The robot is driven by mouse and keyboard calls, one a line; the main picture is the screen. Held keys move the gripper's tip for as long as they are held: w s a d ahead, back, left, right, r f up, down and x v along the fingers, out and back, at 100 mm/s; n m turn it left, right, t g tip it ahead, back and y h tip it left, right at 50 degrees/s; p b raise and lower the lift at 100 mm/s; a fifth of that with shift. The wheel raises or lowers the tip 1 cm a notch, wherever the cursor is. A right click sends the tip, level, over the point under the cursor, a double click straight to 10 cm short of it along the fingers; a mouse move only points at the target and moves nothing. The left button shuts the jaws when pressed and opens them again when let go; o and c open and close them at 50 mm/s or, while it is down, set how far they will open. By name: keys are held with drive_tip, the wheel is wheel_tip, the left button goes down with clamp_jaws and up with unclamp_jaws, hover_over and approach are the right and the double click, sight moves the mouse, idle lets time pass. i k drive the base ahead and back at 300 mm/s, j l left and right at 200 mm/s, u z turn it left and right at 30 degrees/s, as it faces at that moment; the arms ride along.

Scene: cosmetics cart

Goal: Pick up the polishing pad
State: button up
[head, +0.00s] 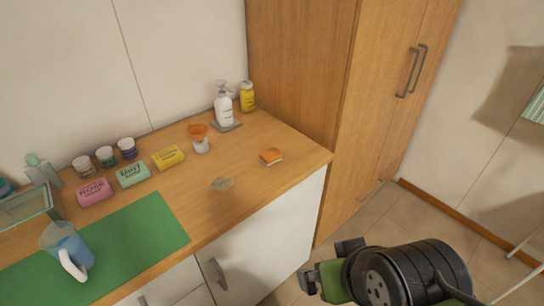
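My gripper (329,264) is at the lower right, beyond the counter's front edge and well apart from the pad. Its two dark finger ends stand apart with nothing seen between them. My dark wrist hides part of the gripper.
An orange-topped cup (200,140), a white pump bottle (223,106) and a yellow bottle (247,97) stand behind. A tall wooden cabinet (345,95) borders the counter's right end. A blue pitcher (68,246) stands left.

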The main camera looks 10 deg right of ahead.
sight(270, 156)
drive_tip(key=i+l+u, duration=0.15)
drive_tip(key=u, duration=0.3)
drive_tip(key=i+l+u, duration=0.15)
drive_tip(key=l+u, duration=0.25)
drive_tip(key=i+l+u, duration=0.1)
drive_tip(key=u, duration=0.35)
drive_tip(key=l+u, duration=0.7)
drive_tip(key=u, duration=0.2)
drive_tip(key=l+u, duration=0.4)
drive_tip(key=k+j, duration=0.05)
drive_tip(key=j, duration=0.05)
